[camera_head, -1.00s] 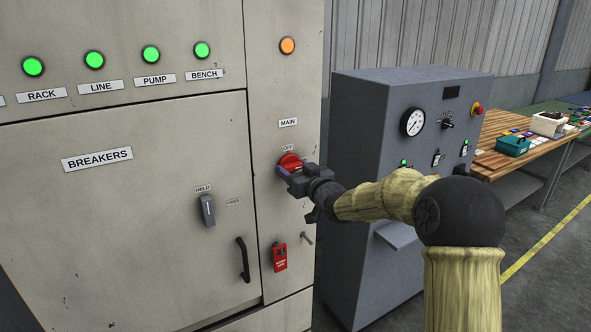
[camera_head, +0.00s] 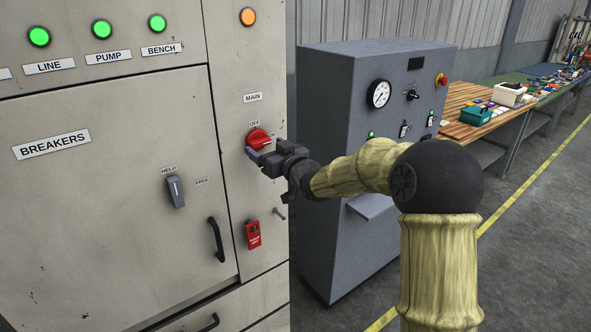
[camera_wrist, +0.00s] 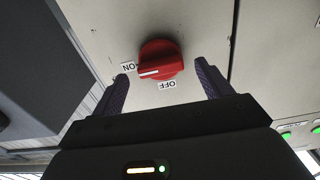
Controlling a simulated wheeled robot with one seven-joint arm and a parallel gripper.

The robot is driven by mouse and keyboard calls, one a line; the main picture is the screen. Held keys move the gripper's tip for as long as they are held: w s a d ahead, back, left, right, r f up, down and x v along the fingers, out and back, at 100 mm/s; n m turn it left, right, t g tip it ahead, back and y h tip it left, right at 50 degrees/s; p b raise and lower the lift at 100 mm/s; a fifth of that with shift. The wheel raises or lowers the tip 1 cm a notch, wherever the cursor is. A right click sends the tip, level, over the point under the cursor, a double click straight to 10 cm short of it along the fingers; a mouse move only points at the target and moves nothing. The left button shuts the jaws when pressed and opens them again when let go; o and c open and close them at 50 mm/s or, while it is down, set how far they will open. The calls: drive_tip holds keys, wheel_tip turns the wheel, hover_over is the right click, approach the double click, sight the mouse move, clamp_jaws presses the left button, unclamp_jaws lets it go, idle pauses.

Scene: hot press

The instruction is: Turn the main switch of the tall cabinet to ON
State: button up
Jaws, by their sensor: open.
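The red main switch knob (camera_head: 259,139) is on the tall cabinet's (camera_head: 236,70) narrow right panel, below the MAIN label (camera_head: 253,98) and the OFF label (camera_head: 255,124). In the wrist view the knob (camera_wrist: 160,58) has a white pointer line aimed at the ON label (camera_wrist: 128,67); the OFF label (camera_wrist: 167,85) is off to its side. My gripper (camera_head: 262,155) is open at the knob, its fingers just below it in the head view. In the wrist view my gripper's fingers (camera_wrist: 161,69) stand apart on either side of the knob, with visible gaps.
An orange lamp (camera_head: 248,17) is above MAIN. A red lockout padlock (camera_head: 253,235) hangs below the knob beside a small peg (camera_head: 279,213). A HELD lever (camera_head: 176,191) and a door handle (camera_head: 216,240) are left. A grey console (camera_head: 350,120) stands right, behind my arm.

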drive_tip(key=b+v, duration=0.2)
drive_tip(key=v, duration=1.2)
drive_tip(key=shift+s+d, duration=0.25)
drive_tip(key=shift+s, duration=0.1)
drive_tip(key=s+d+f+m+g+h+p, duration=0.2)
drive_tip(key=d+f+m+h, duration=0.1)
drive_tip(key=d+f+h, duration=0.3)
drive_tip(key=s+d+f+m+g+h+p, duration=0.1)
drive_tip(key=s+f+g, duration=0.4)
drive_tip(key=s, duration=0.5)
drive_tip(key=s+d+f+m+g+h+p, duration=0.1)
drive_tip(key=s+d+f+m+g+h, duration=0.1)
drive_tip(key=s+f, duration=0.5)
drive_tip(key=s+d+g+h, duration=0.1)
drive_tip(key=s+d+g, duration=0.1)
drive_tip(key=s+g, duration=0.1)
drive_tip(key=shift+s+m+p, duration=0.3)
drive_tip(key=shift+s, duration=0.4)
drive_tip(key=shift+d, duration=0.1)
